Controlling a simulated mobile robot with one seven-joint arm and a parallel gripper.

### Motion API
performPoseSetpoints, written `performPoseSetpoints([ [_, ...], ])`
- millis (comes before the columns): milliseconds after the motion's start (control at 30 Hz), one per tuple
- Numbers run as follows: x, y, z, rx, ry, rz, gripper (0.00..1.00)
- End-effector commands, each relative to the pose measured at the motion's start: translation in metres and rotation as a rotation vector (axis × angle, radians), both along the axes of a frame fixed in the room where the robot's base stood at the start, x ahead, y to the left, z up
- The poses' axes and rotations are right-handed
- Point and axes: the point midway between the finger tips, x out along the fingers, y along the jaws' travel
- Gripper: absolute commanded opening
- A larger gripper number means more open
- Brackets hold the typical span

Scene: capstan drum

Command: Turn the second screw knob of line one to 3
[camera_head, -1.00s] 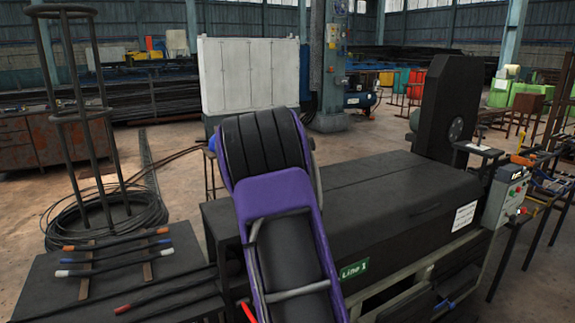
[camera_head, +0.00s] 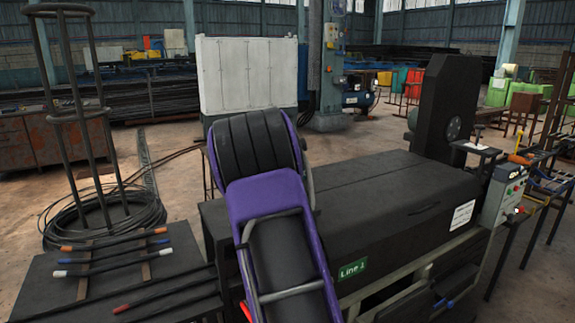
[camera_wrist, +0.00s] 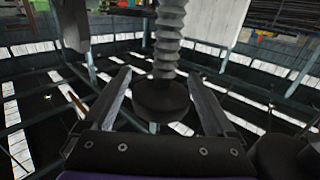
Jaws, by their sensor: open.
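In the wrist view, a round black knob (camera_wrist: 160,99) sits at the lower end of a grey ribbed screw stem (camera_wrist: 169,38). My gripper (camera_wrist: 159,75) is open, with one finger on each side of the knob. A gap shows on both sides, though I cannot tell the depth. No number or dial mark on the knob is readable. In the head view, a green "Line 1" sign (camera_head: 352,269) is on the front of the dark machine (camera_head: 385,210). My purple arm covers part of the machine, and my gripper and the knob are hidden there.
A control box (camera_head: 505,195) with buttons stands at the machine's right end. A bench (camera_head: 50,300) with several coloured-tip rods is at the lower left, beside a wire coil stand (camera_head: 82,120). In the wrist view, a dark rounded part (camera_wrist: 280,155) is right of my gripper.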

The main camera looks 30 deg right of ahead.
Motion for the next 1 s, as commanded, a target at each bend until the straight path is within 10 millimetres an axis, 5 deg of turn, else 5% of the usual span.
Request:
performPoseSetpoints([
  [1000,0.006,0.0087,0.0006,-0.001,-0.001,0.398,0.93],
])
